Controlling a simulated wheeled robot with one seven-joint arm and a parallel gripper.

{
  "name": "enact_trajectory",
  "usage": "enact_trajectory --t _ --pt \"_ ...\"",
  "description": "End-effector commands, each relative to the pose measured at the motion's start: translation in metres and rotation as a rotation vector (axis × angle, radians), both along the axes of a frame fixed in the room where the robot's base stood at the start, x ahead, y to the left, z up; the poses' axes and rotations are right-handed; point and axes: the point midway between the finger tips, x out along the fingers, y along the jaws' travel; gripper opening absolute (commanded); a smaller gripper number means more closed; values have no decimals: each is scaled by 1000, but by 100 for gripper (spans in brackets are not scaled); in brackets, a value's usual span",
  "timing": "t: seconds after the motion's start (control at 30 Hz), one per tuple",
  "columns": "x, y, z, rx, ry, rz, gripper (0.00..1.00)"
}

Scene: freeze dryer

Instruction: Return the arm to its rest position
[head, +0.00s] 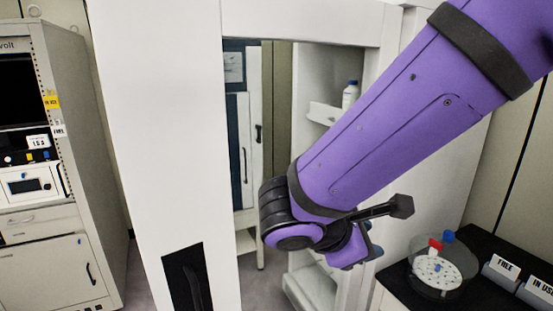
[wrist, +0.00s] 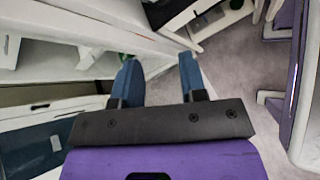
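My purple arm crosses the right half of the head view, in front of the white freeze dryer frame (head: 305,22). In the wrist view my gripper (wrist: 157,72) has its two blue fingers apart, with nothing between them but background. In the head view the gripper is mostly hidden behind my wrist, with only a bit of blue showing.
A white door panel (head: 165,130) stands at the left. A white bottle (head: 350,95) is on a small shelf. A black counter (head: 397,285) at lower right holds a round rack (head: 437,273) with red and blue caps, and "FREE" (head: 502,270) and "IN USE" (head: 538,291) signs. An instrument rack (head: 50,220) is far left.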

Motion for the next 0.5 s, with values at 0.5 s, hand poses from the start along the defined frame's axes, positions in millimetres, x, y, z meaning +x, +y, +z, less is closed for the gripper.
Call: enact_trajectory --t 0.5 --pt "-50 -121 49 710 -196 -712 39"
